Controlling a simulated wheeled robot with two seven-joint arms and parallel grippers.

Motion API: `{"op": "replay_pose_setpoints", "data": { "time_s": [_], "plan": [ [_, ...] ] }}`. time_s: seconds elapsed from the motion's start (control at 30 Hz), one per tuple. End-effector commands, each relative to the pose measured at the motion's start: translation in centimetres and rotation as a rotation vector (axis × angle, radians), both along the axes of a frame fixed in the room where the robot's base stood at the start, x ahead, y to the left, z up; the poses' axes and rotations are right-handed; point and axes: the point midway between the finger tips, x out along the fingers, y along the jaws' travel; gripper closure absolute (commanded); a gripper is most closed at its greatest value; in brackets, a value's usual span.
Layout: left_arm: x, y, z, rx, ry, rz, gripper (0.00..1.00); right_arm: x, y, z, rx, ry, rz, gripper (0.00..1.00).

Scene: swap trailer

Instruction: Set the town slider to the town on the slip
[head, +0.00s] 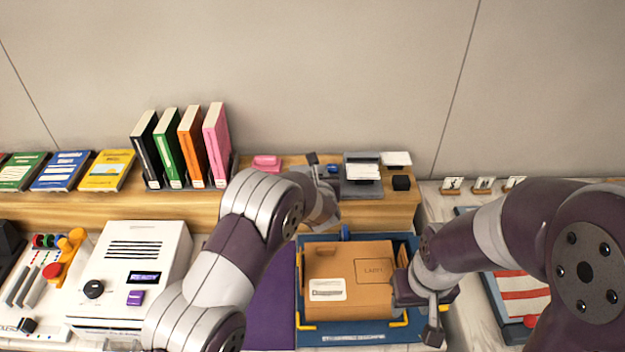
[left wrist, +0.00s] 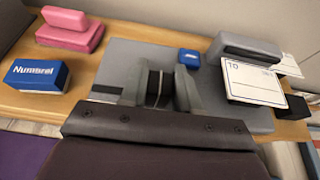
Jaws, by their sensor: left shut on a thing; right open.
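My left gripper (left wrist: 160,92) is shut on a small dark upright piece, likely the town slider's knob, over a grey plate (left wrist: 120,62) on the wooden shelf. A dark slot shows in the plate left of the fingers. In the head view the left gripper (head: 322,178) is mostly behind its own arm. The white slip (left wrist: 253,82) leans on a grey holder right of the fingers. It reads "TO"; the rest is too small to read. It also shows in the head view (head: 363,172). My right gripper (head: 433,318) is open beside a brown parcel (head: 345,270).
The parcel sits in a blue tray (head: 362,338) with yellow corners. A blue "Numbrel" block (left wrist: 36,75), a pink block (left wrist: 68,30) and a small blue block (left wrist: 189,58) surround the left gripper. Books (head: 180,150) stand left; a white machine (head: 130,270) stands below them.

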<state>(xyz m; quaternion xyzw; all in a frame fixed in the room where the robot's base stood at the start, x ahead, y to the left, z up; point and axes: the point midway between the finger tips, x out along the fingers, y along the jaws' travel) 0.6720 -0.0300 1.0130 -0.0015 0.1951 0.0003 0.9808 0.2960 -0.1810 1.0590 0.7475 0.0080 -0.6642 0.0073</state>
Motion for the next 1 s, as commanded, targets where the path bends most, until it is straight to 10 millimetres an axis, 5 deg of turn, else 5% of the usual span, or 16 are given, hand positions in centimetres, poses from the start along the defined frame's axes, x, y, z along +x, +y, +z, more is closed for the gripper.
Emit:
{"op": "replay_pose_setpoints", "data": {
  "time_s": [0.07, 0.1, 0.17, 0.57, 1.0],
  "plan": [
    [0.0, -0.2, 0.1, -0.001, 0.0, -0.004, 1.0, 0.0, 0.0, 0.0, 0.0, 0.0, 0.0, 0.57],
    [0.0, -0.2, 0.1, -0.001, 0.0, -0.004, 0.62, 0.0, 0.0, 0.0, 0.0, 0.0, 0.0, 0.57],
    [0.0, -0.1, 0.1, -0.001, 0.0, -0.004, 0.47, 0.0, 0.0, 0.0, 0.0, 0.0, 0.0, 0.57],
    [-0.8, -0.1, 0.3, 0.0, -0.001, -0.002, 0.47, 0.0, 0.0, -0.4, 0.0, 0.0, 0.0, 0.57],
    [-9.8, -0.3, 3.8, 0.0, -0.001, -0.005, 0.47, 0.0, 0.0, -3.3, 0.0, 0.0, 0.0, 0.57]
  ]
}}
